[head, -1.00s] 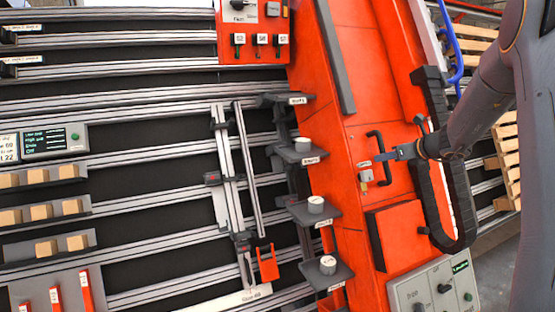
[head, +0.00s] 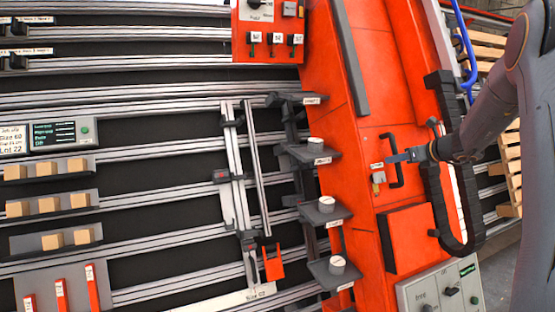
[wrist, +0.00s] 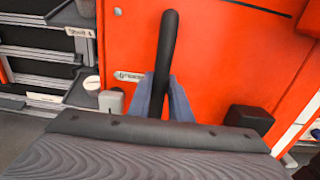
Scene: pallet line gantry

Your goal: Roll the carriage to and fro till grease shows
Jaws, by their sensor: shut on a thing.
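The carriage (head: 365,110) is a tall orange body standing across the rails. Its upright black bar handle (head: 398,173) is on the orange face, and the handle also shows in the wrist view (wrist: 168,40). My gripper (head: 398,158) comes in from the right and is shut on the handle. In the wrist view, the blue-grey fingers (wrist: 163,98) sit on both sides of the bar. A small grey fitting (head: 378,177) with a label above it is left of the handle. I cannot make out any grease on it.
Dark shelves (head: 327,208) with white round pieces stick out left of the carriage. A black cable chain (head: 434,200) hangs at its right. Long metal rails (head: 150,218) run leftward. A grey control box (head: 440,290) is at the lower right.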

